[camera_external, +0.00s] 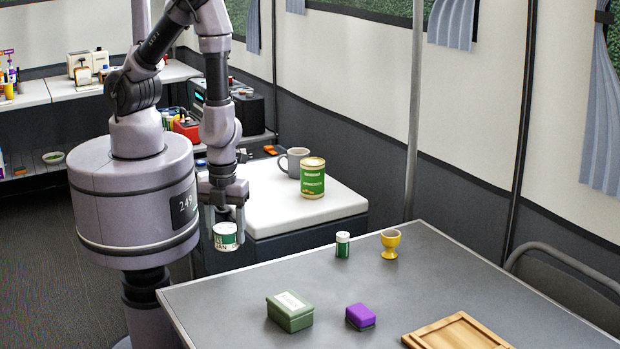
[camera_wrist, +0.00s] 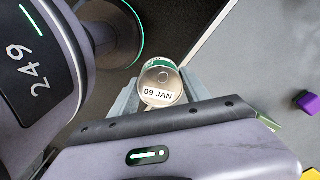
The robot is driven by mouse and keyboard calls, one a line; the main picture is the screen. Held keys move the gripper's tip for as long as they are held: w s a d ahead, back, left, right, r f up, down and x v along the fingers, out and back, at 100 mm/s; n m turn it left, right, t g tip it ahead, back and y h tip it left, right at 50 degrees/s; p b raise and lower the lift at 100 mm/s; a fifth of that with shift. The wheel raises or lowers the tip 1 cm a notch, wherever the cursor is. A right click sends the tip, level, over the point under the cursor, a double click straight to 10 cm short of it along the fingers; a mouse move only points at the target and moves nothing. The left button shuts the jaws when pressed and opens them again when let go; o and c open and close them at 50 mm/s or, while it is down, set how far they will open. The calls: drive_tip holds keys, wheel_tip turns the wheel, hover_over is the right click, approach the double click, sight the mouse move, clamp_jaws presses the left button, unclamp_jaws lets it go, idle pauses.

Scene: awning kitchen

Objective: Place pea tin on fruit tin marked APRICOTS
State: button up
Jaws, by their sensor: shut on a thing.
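My gripper (camera_external: 225,222) is shut on a small green-and-white tin (camera_external: 225,238), held upright in the air by the left end of the white-topped counter. The wrist view shows this tin (camera_wrist: 161,82) between the fingers, its lid reading "09 JAN". I take it as the pea tin; its name cannot be read. A taller green tin with a cream-gold top and base (camera_external: 312,180) stands upright on the counter, right of and farther back than my gripper. It looks like the fruit tin, but its lettering is too small to read surely. Its top is bare.
A grey mug (camera_external: 293,162) stands just behind-left of the taller tin on the white counter (camera_external: 265,209). The grey table (camera_external: 400,288) in front holds a small green-and-white jar (camera_external: 342,244), yellow egg cup (camera_external: 390,243), green box (camera_external: 289,312), purple block (camera_external: 360,316) and wooden board (camera_external: 457,333).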

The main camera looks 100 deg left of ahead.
drive_tip(key=w+a+r+n+p, duration=0.1)
drive_tip(key=a+r+n, duration=0.15)
drive_tip(key=a, duration=0.65)
drive_tip(key=w+a+r+n+p, duration=0.15)
drive_tip(key=a+n, duration=0.25)
drive_tip(key=a, duration=0.4)
drive_tip(key=a+r+n+p, duration=0.1)
drive_tip(key=a+r+n, duration=0.25)
drive_tip(key=a, duration=0.55)
drive_tip(key=s+a+r+n, duration=0.3)
drive_tip(key=s+a+n, duration=0.15)
drive_tip(key=a, duration=0.55)
drive_tip(key=b, duration=0.2)
hover_over(312, 161)
drive_tip(key=shift+f+m, duration=0.35)
drive_tip(key=shift+f, duration=0.6)
wheel_tip(312, 161, down, 4)
drive_tip(key=shift+r+b, duration=0.2)
drive_tip(key=shift+b, duration=0.5)
drive_tip(key=shift+w+r, duration=0.1)
